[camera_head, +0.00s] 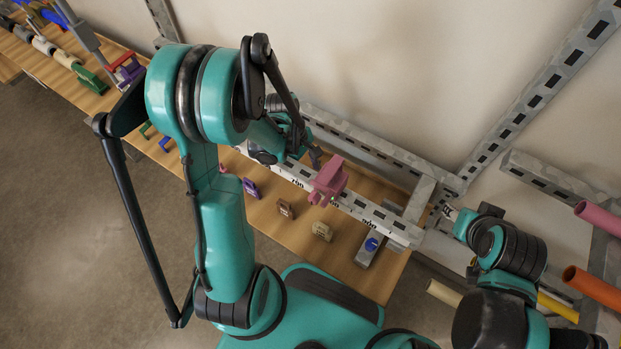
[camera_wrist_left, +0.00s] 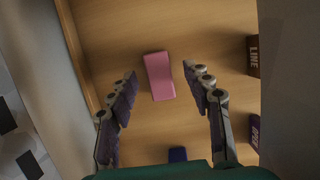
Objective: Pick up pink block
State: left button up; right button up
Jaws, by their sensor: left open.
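In the left wrist view, a pink block (camera_wrist_left: 158,76) lies on the wooden surface (camera_wrist_left: 150,28), between and beyond the fingers of my left gripper (camera_wrist_left: 158,85). The fingers are spread and the space between them is empty. In the head view, my left gripper (camera_head: 308,150) is over the rail, partly hidden by my own arm. A pink clamp-like piece (camera_head: 328,181) shows by the rail close to its fingers. I cannot tell whether it is the same pink thing. My right gripper (camera_head: 452,214) is at the right, small and unclear.
A slotted metal rail (camera_head: 352,206) runs along the wooden bench (camera_head: 375,280). Small purple (camera_head: 251,188), brown (camera_head: 285,208) and beige (camera_head: 322,231) blocks stand along the bench front. In the wrist view, a dark blue piece (camera_wrist_left: 178,155) and a brown labelled block (camera_wrist_left: 253,56) sit nearby.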

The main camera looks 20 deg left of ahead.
pick_arm(q)
jog(key=shift+f, duration=0.45)
jog(key=shift+r, duration=0.1)
grip_shut()
pick_arm(e)
jog(key=shift+f, duration=0.3)
